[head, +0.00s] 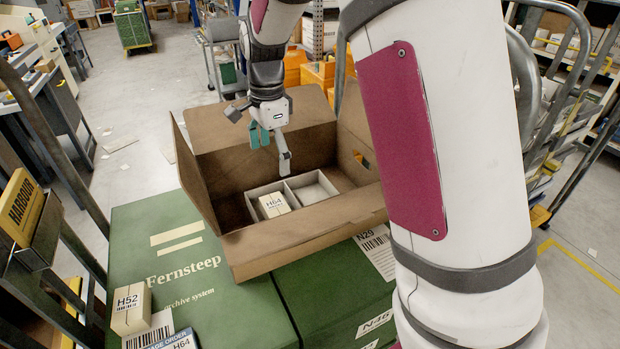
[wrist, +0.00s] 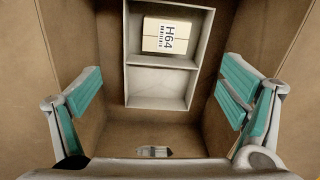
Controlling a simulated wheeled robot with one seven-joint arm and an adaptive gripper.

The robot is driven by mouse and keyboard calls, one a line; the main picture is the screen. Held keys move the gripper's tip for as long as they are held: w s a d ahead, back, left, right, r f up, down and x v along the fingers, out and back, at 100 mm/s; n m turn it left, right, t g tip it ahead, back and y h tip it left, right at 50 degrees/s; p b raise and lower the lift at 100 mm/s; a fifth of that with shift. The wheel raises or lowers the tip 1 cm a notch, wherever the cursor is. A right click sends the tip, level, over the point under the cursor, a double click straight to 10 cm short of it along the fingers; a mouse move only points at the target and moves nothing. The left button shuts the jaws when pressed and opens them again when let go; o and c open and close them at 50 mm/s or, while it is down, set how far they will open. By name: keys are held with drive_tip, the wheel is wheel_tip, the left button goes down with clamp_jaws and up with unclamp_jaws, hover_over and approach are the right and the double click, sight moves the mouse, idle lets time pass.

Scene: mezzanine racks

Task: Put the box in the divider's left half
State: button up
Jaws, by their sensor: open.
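A cream box marked H64 (head: 274,204) lies in the left compartment of the pale divider (head: 287,182), inside an open cardboard carton (head: 290,240). In the wrist view the H64 box (wrist: 166,36) is in the upper compartment of the divider (wrist: 190,85); the lower one is empty. My gripper (head: 270,150) is above the carton, apart from the box. Its teal-padded fingers (wrist: 162,92) are spread wide with nothing between them. A similar box marked H52 (head: 131,308) stands on the green case at the lower left. An order card (head: 172,341) beside it reads H64.
The carton rests on green cases (head: 165,260) with its flaps up around the divider. A metal cart frame (head: 575,110) is at the right. My arm hides part of the right side.

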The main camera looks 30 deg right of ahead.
drive_tip(key=s+r+n+t, duration=0.2)
drive_tip(key=s+r+n, duration=0.6)
drive_tip(key=s+r, duration=0.4)
drive_tip(key=s+n+t, duration=0.2)
drive_tip(key=s+n, duration=0.6)
drive_tip(key=s, duration=0.8)
drive_tip(key=shift+s+f+n+t, duration=0.15)
drive_tip(key=shift+s+n+t, duration=0.25)
